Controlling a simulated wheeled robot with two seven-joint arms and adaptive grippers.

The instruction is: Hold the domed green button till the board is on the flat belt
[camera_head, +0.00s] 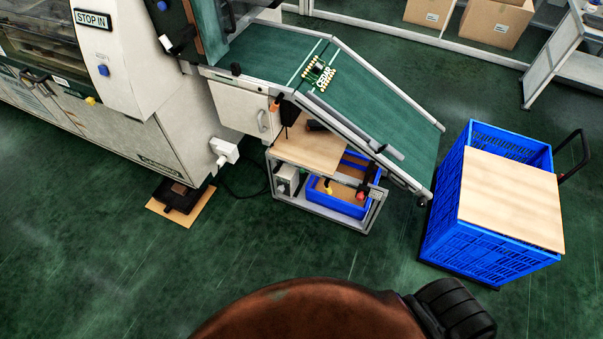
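A small dark green board (320,76) with pale parts and the marking "CEDAR" lies on the green conveyor, about where the flat belt (275,46) meets the belt sloping down to the right (385,105). I cannot tell exactly how much of the board rests on each. I cannot make out a domed green button; the buttons that show on the machine front are blue (103,70) and yellow (90,101). Neither of my grippers is in view.
The white machine (150,140) with a "STOP IN" sign fills the left. A small cart (310,152) with a blue bin (345,205) stands under the slope. A blue crate (445,220) with a wooden lid stands at the right. Cardboard boxes (490,25) are behind.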

